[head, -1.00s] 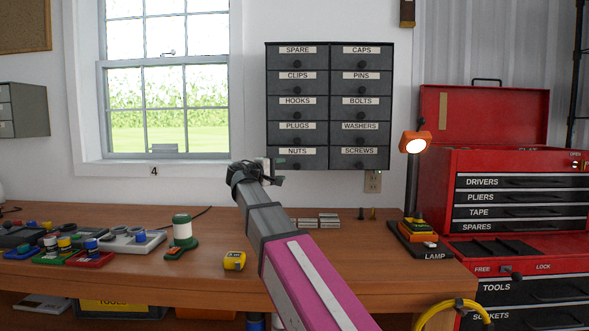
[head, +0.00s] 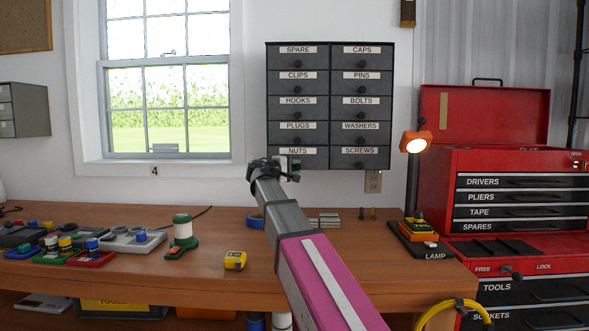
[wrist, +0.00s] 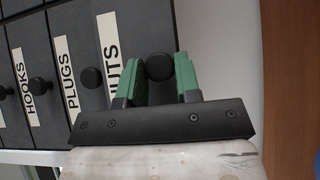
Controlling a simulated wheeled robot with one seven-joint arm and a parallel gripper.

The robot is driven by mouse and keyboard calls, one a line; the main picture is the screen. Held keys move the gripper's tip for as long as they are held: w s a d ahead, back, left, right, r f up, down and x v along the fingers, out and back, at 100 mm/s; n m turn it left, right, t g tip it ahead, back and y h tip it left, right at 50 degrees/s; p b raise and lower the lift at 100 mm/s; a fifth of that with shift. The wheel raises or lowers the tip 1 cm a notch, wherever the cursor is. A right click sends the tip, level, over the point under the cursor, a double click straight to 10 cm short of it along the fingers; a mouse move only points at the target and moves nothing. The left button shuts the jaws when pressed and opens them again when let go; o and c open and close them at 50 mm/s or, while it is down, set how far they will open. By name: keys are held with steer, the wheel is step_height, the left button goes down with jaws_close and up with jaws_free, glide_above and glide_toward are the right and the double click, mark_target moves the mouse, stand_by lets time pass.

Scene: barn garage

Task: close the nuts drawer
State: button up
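The nuts drawer (head: 309,160) is at the bottom left of the dark cabinet (head: 327,43) on the wall, partly hidden by my gripper (head: 272,168). In the wrist view its label (wrist: 113,50) and round black knob (wrist: 159,66) show large. My gripper's green fingers (wrist: 162,80) stand apart, one on each side of the knob. The gripper looks open, and I cannot tell whether a finger touches the knob. The drawer's front looks larger and nearer than its neighbours, but how far it sticks out is hard to tell.
The plugs drawer (head: 297,134) is just above and the screws drawer (head: 358,159) is to the right. Below is the wooden workbench (head: 345,262) with a blue tape roll (head: 252,221), a yellow tape measure (head: 235,260) and a lamp (head: 416,142). A window (head: 150,95) is at left.

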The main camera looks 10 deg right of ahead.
jaws_close()
steer(key=w, duration=0.3)
steer(key=shift+w+d, duration=0.2)
steer(key=shift+d, duration=0.1)
steer(key=o, duration=0.9)
jaws_free()
steer(key=shift+w, duration=0.1)
steer(key=shift+c, duration=0.2)
steer(key=v, duration=1)
steer(key=shift+s+a, duration=0.3)
